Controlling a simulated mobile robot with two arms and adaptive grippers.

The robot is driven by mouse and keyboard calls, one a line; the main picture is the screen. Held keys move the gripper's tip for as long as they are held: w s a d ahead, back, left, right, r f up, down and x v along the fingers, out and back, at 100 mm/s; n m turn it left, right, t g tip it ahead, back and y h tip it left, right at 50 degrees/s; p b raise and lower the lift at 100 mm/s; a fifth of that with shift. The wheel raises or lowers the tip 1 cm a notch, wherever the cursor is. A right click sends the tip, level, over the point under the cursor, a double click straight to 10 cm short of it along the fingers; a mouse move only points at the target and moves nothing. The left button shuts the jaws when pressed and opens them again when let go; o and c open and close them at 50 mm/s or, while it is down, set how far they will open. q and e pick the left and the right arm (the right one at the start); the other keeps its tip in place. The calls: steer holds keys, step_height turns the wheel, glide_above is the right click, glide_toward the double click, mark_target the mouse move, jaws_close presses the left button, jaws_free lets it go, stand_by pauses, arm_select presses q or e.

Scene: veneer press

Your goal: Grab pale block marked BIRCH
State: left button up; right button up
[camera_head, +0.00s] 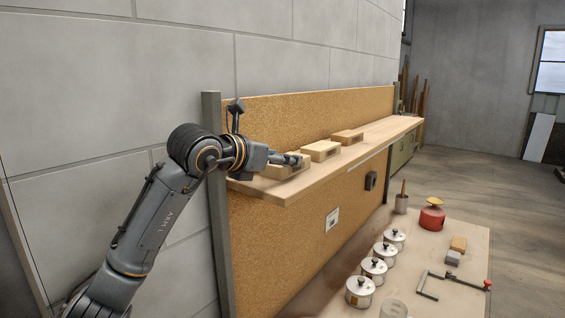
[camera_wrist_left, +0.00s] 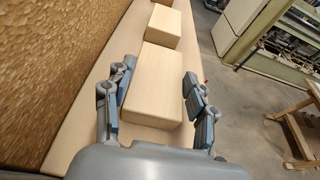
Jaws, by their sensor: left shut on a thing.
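Several wooden blocks stand in a row on the upper shelf (camera_head: 380,133). The nearest pale block (camera_wrist_left: 154,85) lies between the fingers of my left gripper (camera_wrist_left: 158,94), which is shut on it. In the head view this block (camera_head: 276,172) is partly hidden by my left gripper (camera_head: 288,160). A second pale block (camera_head: 320,150) stands just beyond it, and it also shows in the left wrist view (camera_wrist_left: 161,27). A browner block (camera_head: 347,137) is farther along. The word BIRCH cannot be read on any block. My right gripper is not in view.
A cork-like back panel (camera_head: 300,113) runs along the shelf's left side. A lower bench (camera_head: 441,226) holds several lidded pots (camera_head: 373,269), a red pot (camera_head: 432,217), a clamp (camera_head: 455,280) and small blocks. The far shelf is clear.

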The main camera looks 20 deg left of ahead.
arm_select(q)
steer(key=shift+f, duration=0.35)
